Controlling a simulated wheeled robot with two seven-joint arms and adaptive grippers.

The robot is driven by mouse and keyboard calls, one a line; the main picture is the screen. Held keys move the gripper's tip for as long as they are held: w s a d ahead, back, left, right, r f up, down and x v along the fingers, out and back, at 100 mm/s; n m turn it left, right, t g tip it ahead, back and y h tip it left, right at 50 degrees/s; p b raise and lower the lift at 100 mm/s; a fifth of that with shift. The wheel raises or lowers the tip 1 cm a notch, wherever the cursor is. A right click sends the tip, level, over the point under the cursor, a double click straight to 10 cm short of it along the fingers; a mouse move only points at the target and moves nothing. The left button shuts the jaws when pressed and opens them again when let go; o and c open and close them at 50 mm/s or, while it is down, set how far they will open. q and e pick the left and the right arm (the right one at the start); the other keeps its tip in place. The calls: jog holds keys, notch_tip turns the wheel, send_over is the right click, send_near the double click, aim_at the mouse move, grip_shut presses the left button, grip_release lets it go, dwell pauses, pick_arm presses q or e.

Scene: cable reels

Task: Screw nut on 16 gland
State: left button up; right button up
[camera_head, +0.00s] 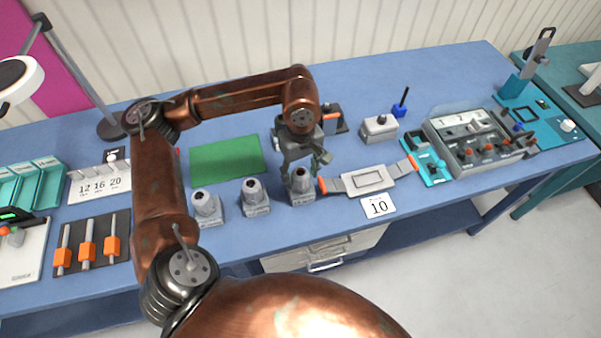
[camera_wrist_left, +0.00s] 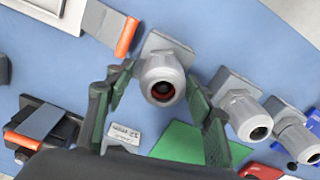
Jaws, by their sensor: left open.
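My left gripper (camera_head: 305,168) is open and points down just above the right gland. In the left wrist view this gland (camera_wrist_left: 160,82) shows a ribbed grey top with a dark hole and a red ring inside, between the two open fingertips (camera_wrist_left: 160,78). The other two glands (camera_wrist_left: 245,116) lie off to the right there. I cannot tell whether a nut is separate. My right gripper is not in view.
A grey clamp device with orange ends (camera_head: 368,180) lies close right of the right gland. A green mat (camera_head: 228,158) is behind the row. A 12/16/20 sign (camera_head: 100,185) and orange-handled tools (camera_head: 87,248) are at left; a control panel (camera_head: 480,145) is at right.

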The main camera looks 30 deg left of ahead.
pick_arm(q)
jog(key=n, duration=0.3)
jog(key=shift+p, duration=0.3)
jog(key=n, duration=0.4)
jog(key=shift+s+p, duration=0.1)
jog(key=shift+p, duration=0.25)
jog(key=n+p, duration=0.1)
jog(key=n, duration=0.6)
jog(key=n+p, duration=0.1)
jog(key=n, duration=0.3)
jog(key=n+p, duration=0.1)
jog(key=n, duration=0.2)
jog(key=shift+f+n, duration=0.1)
jog(key=shift+n, duration=0.3)
jog(key=shift+c, duration=0.6)
